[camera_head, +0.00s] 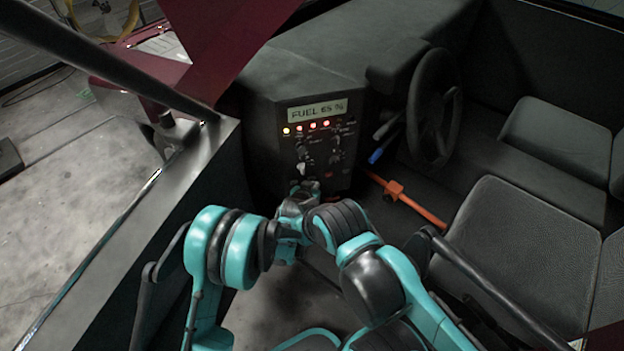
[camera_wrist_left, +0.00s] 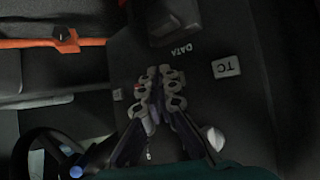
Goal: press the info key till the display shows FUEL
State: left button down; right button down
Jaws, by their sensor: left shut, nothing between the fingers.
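The display (camera_head: 317,110) on the dark dash panel (camera_head: 268,140) reads "FUEL 65 %". My left gripper (camera_head: 304,186) is at the lower part of that panel, shut with nothing between its fingers. I cannot pick out the info key; the gripper covers part of the panel. Whether the fingertips touch the panel cannot be told. My right gripper does not show.
A row of lit lamps (camera_head: 313,126) runs under the display, with knobs below it. A steering wheel (camera_head: 434,108) and a blue-tipped lever (camera_head: 377,155) are to the right. An orange bar (camera_head: 418,205) crosses the floor beside the seat (camera_head: 520,240). A dark cab post stands at left.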

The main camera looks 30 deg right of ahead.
pick_arm(q)
jog(key=shift+s, duration=0.15)
jog(key=shift+s+a, duration=0.2)
jog(key=shift+s, duration=0.6)
jog(key=shift+s+a, duration=0.15)
jog(key=shift+s, duration=0.65)
jog(key=shift+s+a, duration=0.2)
jog(key=shift+s, duration=0.6)
